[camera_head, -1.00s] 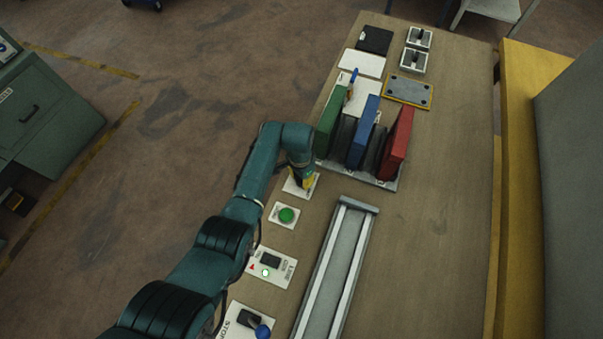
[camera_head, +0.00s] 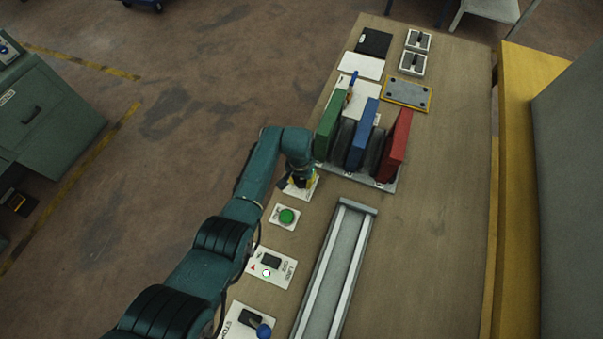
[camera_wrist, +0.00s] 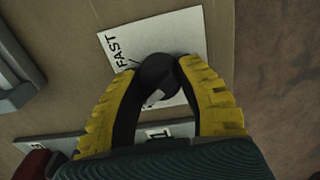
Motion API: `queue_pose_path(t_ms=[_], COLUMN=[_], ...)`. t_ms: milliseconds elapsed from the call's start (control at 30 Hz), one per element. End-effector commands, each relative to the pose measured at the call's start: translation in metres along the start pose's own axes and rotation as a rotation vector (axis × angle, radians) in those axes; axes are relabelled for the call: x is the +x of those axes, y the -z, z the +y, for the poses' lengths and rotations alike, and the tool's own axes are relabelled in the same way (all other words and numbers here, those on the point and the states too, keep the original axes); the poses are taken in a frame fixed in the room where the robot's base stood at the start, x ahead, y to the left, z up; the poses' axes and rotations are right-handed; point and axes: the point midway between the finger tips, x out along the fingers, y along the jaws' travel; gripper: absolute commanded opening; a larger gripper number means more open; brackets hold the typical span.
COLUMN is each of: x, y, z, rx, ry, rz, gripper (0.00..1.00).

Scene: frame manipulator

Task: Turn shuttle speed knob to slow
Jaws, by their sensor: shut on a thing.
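The shuttle speed knob (camera_wrist: 159,72) is a round black knob with a pale pointer mark, on a white plate (camera_wrist: 187,32) lettered FAST. In the wrist view my gripper (camera_wrist: 160,82) has its two yellow-ribbed fingers around the knob, shut on it. The pale mark points down and to the left in that view. In the head view my gripper (camera_head: 302,180) is over the same white plate (camera_head: 293,190) and hides the knob. The SLOW lettering cannot be seen.
A rack of green, blue and red upright panels (camera_head: 397,145) stands close beside my gripper. A metal rail (camera_head: 337,270) lies to the right.

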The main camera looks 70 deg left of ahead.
Motion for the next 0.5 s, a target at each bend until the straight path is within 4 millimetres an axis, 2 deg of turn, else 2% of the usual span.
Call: queue_pose_path(t_ms=[267,300,433,467,500], x=[0.0026,0.0026,0.0021,0.0018,0.0015], y=[-0.0025,-0.0025,-0.0020,-0.0018,-0.0015], z=[-0.0003,-0.0003,-0.0002,-0.0002,-0.0002], rx=[-0.003,-0.003,-0.002,-0.002,-0.001], ry=[0.000,0.000,0.000,0.000,0.000], rz=[-0.007,-0.007,-0.005,-0.005,-0.004], gripper=[0.01,0.39,0.64,0.68,0.68])
